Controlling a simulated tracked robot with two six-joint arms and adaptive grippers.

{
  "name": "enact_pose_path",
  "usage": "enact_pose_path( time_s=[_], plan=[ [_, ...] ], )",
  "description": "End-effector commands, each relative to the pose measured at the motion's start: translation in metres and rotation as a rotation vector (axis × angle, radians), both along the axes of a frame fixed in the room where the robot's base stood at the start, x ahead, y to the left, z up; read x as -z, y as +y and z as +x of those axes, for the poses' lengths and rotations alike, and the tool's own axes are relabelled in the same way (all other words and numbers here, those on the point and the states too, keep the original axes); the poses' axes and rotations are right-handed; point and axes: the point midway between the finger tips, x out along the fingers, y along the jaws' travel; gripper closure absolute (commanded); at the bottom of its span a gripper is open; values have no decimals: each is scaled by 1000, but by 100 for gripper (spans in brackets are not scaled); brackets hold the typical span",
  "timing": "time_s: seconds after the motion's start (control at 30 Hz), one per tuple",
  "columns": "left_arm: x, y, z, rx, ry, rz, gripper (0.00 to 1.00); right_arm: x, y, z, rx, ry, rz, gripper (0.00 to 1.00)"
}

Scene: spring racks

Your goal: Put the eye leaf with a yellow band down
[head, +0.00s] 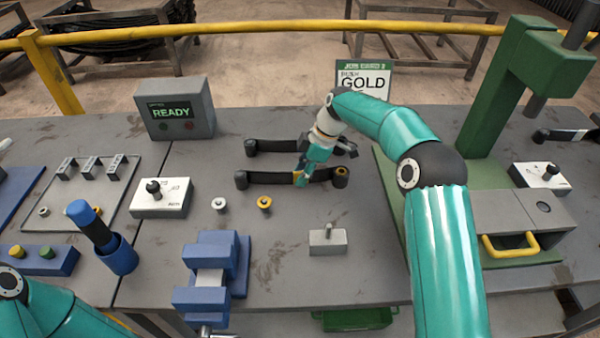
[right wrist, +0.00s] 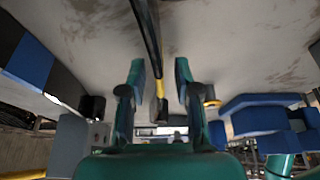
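The eye leaf with a yellow band (head: 271,182) is a long dark strip with a rolled eye at each end. It appears to lie on the bench in the head view, left to right. My right gripper (head: 302,174) is over its yellow band and hides part of it. In the right wrist view, the right gripper (right wrist: 160,72) has its fingers apart. The leaf (right wrist: 148,35) runs between them with its yellow band (right wrist: 161,87), and a gap shows on each side. My left gripper is out of view; only part of its arm shows at bottom left.
Another dark leaf (head: 275,145) lies just behind. A blue vise (head: 212,270), a small grey block (head: 327,243) and two short posts (head: 220,205) are in front. A green press (head: 490,90) stands right. A READY box (head: 175,108) and GOLD sign (head: 364,80) stand behind.

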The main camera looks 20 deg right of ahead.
Motion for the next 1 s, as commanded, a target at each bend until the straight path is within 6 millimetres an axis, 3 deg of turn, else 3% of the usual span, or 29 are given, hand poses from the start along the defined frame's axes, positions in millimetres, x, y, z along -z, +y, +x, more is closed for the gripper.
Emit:
enact_pose_path(
  time_s=[0.23, 0.63, 0.8, 1.0],
  plan=[
    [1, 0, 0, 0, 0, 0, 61, -24, -10, -1, 1, -5, 0, 68],
    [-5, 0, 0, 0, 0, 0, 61, -96, -37, -7, 1, -4, -1, 68],
    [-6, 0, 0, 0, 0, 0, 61, -109, -43, -9, 0, -2, 0, 68],
    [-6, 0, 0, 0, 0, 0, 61, -111, -44, -9, -1, 0, 0, 68]
  ],
)
